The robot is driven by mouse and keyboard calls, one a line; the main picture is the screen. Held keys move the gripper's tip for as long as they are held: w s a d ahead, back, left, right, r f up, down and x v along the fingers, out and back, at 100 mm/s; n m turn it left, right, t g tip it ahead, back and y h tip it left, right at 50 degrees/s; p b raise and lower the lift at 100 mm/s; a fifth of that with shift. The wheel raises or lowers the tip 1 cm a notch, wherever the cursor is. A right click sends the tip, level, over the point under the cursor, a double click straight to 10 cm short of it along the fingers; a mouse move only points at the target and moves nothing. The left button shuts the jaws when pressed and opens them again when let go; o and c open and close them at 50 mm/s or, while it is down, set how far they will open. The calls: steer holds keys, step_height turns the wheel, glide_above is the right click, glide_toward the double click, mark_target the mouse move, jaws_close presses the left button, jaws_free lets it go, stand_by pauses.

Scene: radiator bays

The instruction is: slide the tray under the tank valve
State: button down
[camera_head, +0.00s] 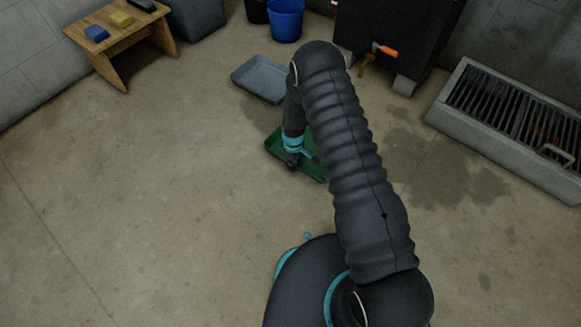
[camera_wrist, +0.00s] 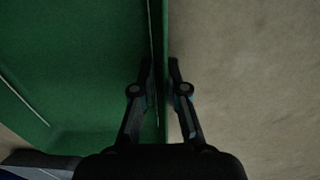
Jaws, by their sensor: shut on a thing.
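A green tray (camera_head: 312,171) lies on the floor near the middle of the head view, partly hidden by my arm. My gripper (camera_head: 292,162) is over its near left edge. In the wrist view my gripper (camera_wrist: 160,68) is shut on the wall of the green tray (camera_wrist: 85,75), one finger inside and one outside. The dark tank (camera_head: 397,30) stands at the back on pale blocks. The tank valve (camera_head: 386,50), with an orange handle and a brass-coloured spout, sticks out from its front. The green tray is in front of the valve and left of it, apart from it.
A grey tray (camera_head: 258,80) lies behind the green tray, left of the tank. A blue bucket (camera_head: 286,20) stands at the back. A wooden bench (camera_head: 128,45) is at the back left. A grated trough (camera_head: 500,125) is at the right. Damp patches mark the otherwise clear floor below the valve.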

mark_target(303, 157)
steer(key=shift+w+d+b, duration=0.75)
steer(key=shift+w+d, duration=0.2)
steer(key=shift+w, duration=0.3)
steer(key=shift+w+d+b, duration=0.75)
steer(key=shift+w+d, duration=0.2)
steer(key=shift+w, duration=0.3)
steer(key=shift+w+d, duration=0.95)
steer(key=shift+w, duration=0.25)
steer(key=shift+w+d, duration=0.9)
steer(key=shift+w, duration=0.35)
steer(key=shift+w+d, duration=0.95)
steer(key=shift+w, duration=0.25)
steer(key=shift+w+d, duration=0.9)
steer(key=shift+w, duration=0.3)
steer(key=shift+w+d, duration=0.95)
steer(key=shift+w, duration=0.25)
steer(key=shift+w+d, duration=0.9)
steer(key=shift+w, duration=0.3)
steer(key=shift+w, duration=0.1)
